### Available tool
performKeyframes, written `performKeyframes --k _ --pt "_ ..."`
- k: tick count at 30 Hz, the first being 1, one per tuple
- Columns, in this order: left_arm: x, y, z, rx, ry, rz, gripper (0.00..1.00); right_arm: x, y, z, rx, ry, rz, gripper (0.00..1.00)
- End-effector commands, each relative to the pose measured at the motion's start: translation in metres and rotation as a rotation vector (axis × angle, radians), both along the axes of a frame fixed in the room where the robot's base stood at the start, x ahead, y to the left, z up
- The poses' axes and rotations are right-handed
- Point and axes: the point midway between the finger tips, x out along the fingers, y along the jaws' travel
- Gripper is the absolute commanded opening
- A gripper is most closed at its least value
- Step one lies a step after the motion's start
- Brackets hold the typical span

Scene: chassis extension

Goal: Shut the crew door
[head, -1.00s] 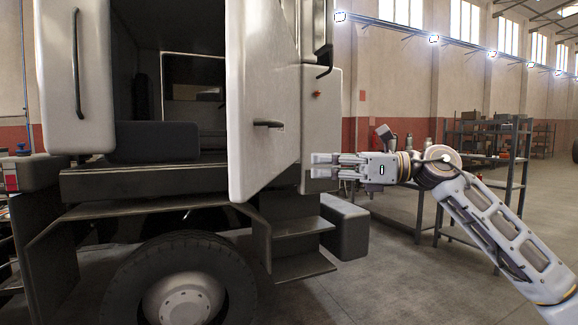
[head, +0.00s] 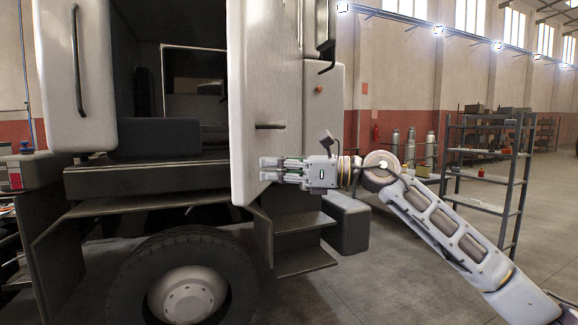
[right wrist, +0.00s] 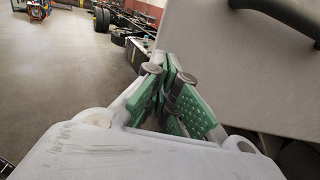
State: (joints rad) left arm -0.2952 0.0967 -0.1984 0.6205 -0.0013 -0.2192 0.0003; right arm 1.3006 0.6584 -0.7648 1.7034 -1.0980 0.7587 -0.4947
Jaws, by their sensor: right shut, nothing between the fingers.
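The crew door (head: 265,75) is a pale panel standing open, swung outward from the truck cab, with a dark handle (head: 270,126) on the face toward me. The cab doorway shows to its left. My right gripper (head: 264,169) is shut and empty, pointing left across the lower part of the door, below the handle. In the right wrist view its green-padded fingers (right wrist: 172,78) are together, beside a large grey panel (right wrist: 235,65) that looks like the door. Whether they touch it cannot be told. My left gripper is not in view.
A step unit (head: 300,243) and a dark box (head: 345,222) are below the door. The front wheel (head: 185,290) is at lower left. A metal shelf rack (head: 490,165) stands at the right, with open floor around it.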

Motion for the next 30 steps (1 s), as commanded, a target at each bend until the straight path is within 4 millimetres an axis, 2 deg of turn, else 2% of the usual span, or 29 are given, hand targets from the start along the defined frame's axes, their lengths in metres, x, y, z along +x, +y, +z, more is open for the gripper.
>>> performKeyframes --k 4,11,30 --pt "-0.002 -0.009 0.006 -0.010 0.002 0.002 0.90 0.003 0.014 0.002 0.001 0.001 0.001 0.00" --pt "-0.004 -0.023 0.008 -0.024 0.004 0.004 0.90 0.006 0.022 0.000 0.000 0.000 0.000 0.00" --pt "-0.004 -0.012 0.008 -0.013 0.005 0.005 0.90 0.007 0.025 0.000 0.000 -0.001 -0.006 0.00"
